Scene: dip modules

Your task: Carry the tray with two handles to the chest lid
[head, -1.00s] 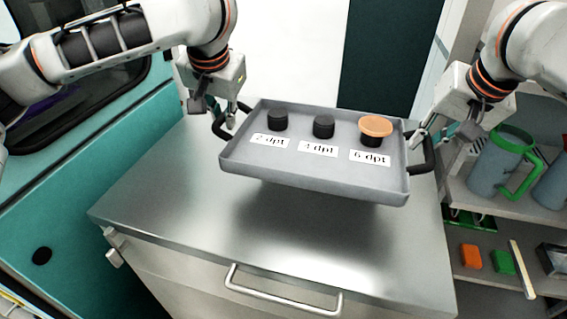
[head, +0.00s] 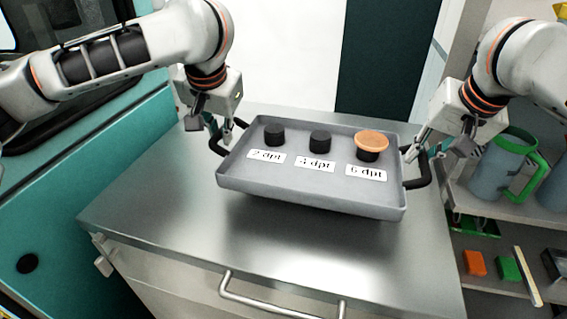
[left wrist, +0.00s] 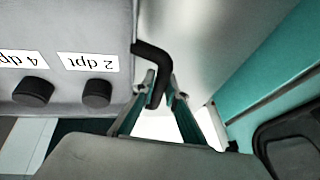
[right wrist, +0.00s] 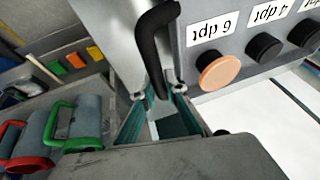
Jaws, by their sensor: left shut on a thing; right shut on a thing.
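The grey tray (head: 310,195) has a black handle at each end and hangs over the metal chest lid (head: 300,242). It looks close above the lid; whether it touches is hard to tell. On it stand black pegs labelled 2, 4 and 6 dpt; an orange disc (head: 372,141) sits on the 6 dpt peg. My left gripper (head: 217,132) is shut on the left handle, which also shows in the left wrist view (left wrist: 155,65). My right gripper (head: 422,148) is shut on the right handle, seen in the right wrist view (right wrist: 150,50).
A shelf at the right holds jugs, one with a green handle (head: 528,165), and orange (head: 474,263) and green blocks (head: 509,268) below. A teal cabinet (head: 50,220) stands at the left. The lid's front part is bare, with a bar handle (head: 280,301) below its edge.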

